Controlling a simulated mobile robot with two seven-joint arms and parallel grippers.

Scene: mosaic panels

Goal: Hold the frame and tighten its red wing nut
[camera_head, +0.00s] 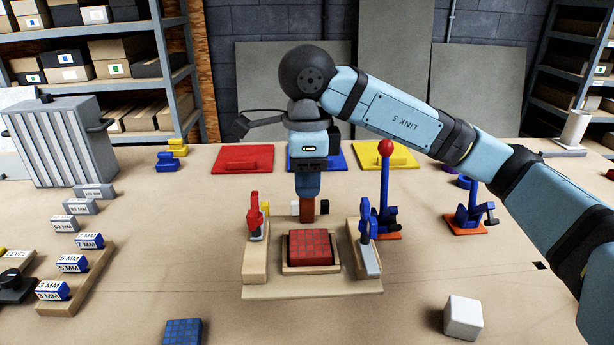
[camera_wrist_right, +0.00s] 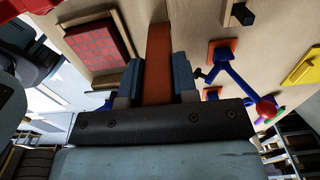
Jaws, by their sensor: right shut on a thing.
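A wooden frame stands on the bench, with a base board (camera_head: 312,290) and two raised side rails. A red tiled panel (camera_head: 310,248) lies in a wooden tray between the rails; it also shows in the wrist view (camera_wrist_right: 98,45). A red clamp-like part (camera_head: 254,218) stands on the left rail, and a blue one (camera_head: 366,226) on the right rail. I cannot make out which red part is the wing nut. My right gripper (camera_head: 307,192) points down behind the panel, shut on a reddish-brown bar (camera_wrist_right: 158,60). The bar's lower end shows below the fingers (camera_head: 307,210). My left gripper is not in view.
A blue toggle clamp with a red ball (camera_head: 385,148) stands right of the frame, another blue clamp (camera_head: 468,215) farther right. Red, blue and yellow (camera_head: 384,156) plates lie behind. Labelled blocks (camera_head: 88,240) stand left. A white cube (camera_head: 463,317) sits front right.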

